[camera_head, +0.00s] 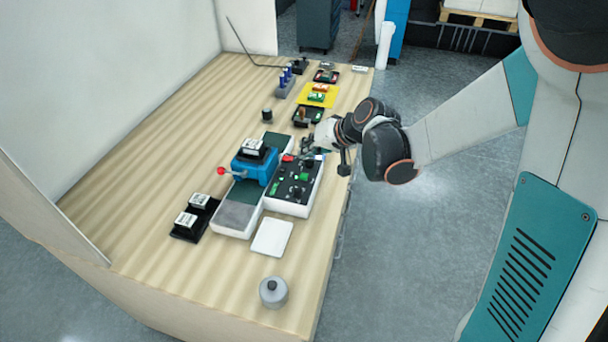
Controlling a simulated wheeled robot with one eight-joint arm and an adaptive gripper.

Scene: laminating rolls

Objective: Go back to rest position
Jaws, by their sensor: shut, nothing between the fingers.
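My gripper (308,144) is at the end of my arm, which reaches in from the right over the wooden table (130,215). It hangs near the far end of the control box (292,205), which has green, red and black controls. The gripper is small and dark here, and it is shut with nothing held. Whether it touches anything below cannot be told. A blue machine (255,163) with a red-knobbed lever (221,171) stands to the left of the control box.
A black tray with two white-topped pieces (186,234), a white plate (271,238) and a grey round container (273,291) stand nearer. Farther back are a yellow mat (331,100) and blue-topped items (286,75). The table's left side is clear. Floor is open right.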

